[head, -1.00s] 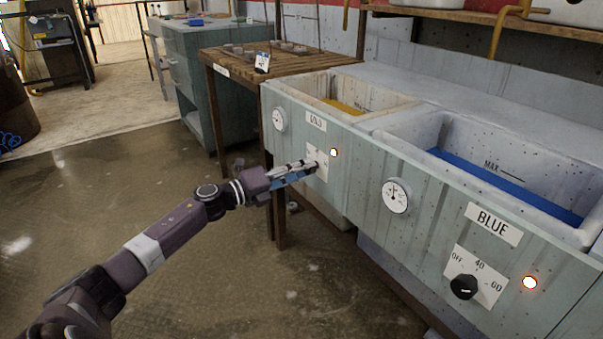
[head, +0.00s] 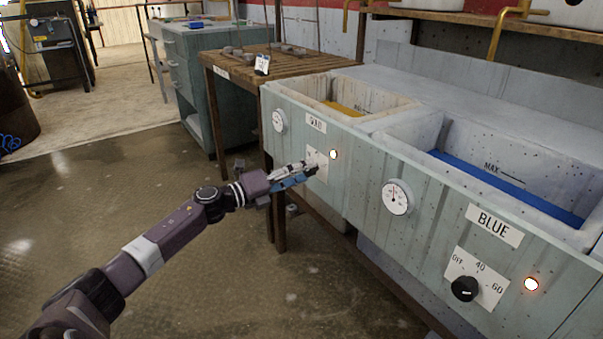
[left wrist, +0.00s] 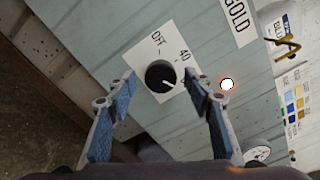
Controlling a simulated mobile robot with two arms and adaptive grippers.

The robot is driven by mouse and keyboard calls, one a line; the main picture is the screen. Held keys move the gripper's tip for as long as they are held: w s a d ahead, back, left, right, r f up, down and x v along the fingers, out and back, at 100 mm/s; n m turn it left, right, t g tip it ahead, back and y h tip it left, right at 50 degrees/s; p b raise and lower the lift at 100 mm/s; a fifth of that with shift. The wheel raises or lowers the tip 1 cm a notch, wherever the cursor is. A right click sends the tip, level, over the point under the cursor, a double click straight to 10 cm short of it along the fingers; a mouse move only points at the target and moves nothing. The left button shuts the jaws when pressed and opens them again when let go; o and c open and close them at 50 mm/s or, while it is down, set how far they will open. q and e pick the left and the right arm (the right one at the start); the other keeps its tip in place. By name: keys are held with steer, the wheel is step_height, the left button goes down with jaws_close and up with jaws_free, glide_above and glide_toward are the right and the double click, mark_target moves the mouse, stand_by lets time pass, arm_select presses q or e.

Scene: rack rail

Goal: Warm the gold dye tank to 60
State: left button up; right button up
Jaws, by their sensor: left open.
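The gold dye tank (head: 372,98) holds yellow liquid, and its GOLD label (head: 316,123) is on the front panel. In the left wrist view its black knob (left wrist: 160,76) sits on a white plate marked OFF and 40. The white pointer aims to the lower right, past 40, towards a part of the plate hidden by a finger. My right gripper is not in view.
The blue tank (head: 445,135) is beside it, with its own knob (head: 464,288) and glowing lamp (head: 531,284). Round gauges (head: 279,120) (head: 397,197) are on the front. A slatted wooden table (head: 240,62) stands at the tank's left end. The floor in front is clear.

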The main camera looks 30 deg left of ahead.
arm_select(q)
steer(key=v, duration=1.2)
stand_by(0.3)
steer(key=shift+s, duration=0.1)
stand_by(0.5)
